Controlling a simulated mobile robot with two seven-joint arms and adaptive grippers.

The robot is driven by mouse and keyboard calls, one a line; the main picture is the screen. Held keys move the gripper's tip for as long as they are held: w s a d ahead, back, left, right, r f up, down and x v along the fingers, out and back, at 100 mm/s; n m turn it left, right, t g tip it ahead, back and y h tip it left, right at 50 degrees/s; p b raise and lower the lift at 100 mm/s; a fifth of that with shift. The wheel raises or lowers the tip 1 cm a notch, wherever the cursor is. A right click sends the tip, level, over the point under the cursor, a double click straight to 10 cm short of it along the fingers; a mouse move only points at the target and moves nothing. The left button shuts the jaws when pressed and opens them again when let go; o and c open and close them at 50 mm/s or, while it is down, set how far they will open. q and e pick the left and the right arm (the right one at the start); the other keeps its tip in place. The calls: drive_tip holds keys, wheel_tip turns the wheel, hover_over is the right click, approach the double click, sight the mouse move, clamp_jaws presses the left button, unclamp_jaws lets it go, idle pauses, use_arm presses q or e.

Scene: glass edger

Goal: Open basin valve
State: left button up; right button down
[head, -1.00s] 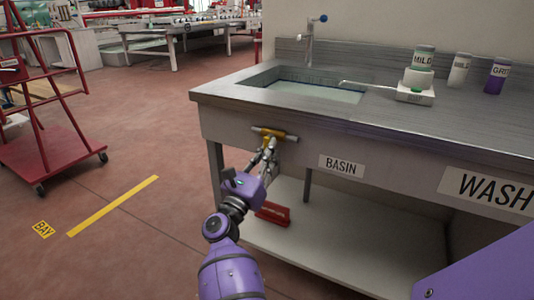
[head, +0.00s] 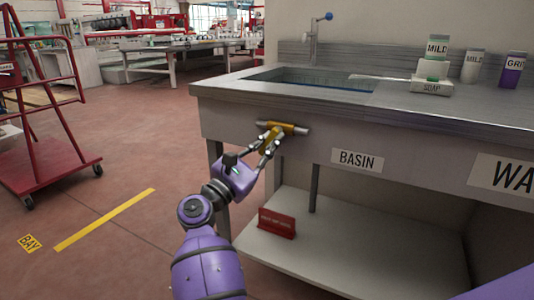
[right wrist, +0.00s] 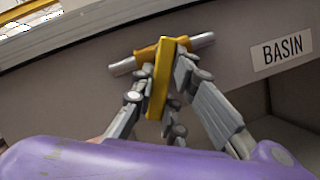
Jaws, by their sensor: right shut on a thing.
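The basin valve is a yellow-handled valve on a short silver pipe (head: 300,130) at the front panel of the wash bench. Its yellow handle (head: 268,140) points out from the pipe, down and toward my right gripper (head: 268,147). The right gripper's fingers are shut on the handle, one on each side. In the right wrist view the handle (right wrist: 161,78) stands between the fingers (right wrist: 165,88), crosswise to the pipe (right wrist: 122,67). My left gripper is not in view.
A tap (head: 314,40) stands behind the basin. A red sign (head: 277,222) stands on the lower shelf (head: 345,248). A red cart (head: 45,160) is at left; floor between is clear.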

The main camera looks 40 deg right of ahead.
drive_tip(key=shift+w, duration=0.1)
idle(0.4)
drive_tip(key=c, duration=1.7)
unclamp_jaws()
drive_tip(key=shift+a, duration=0.1)
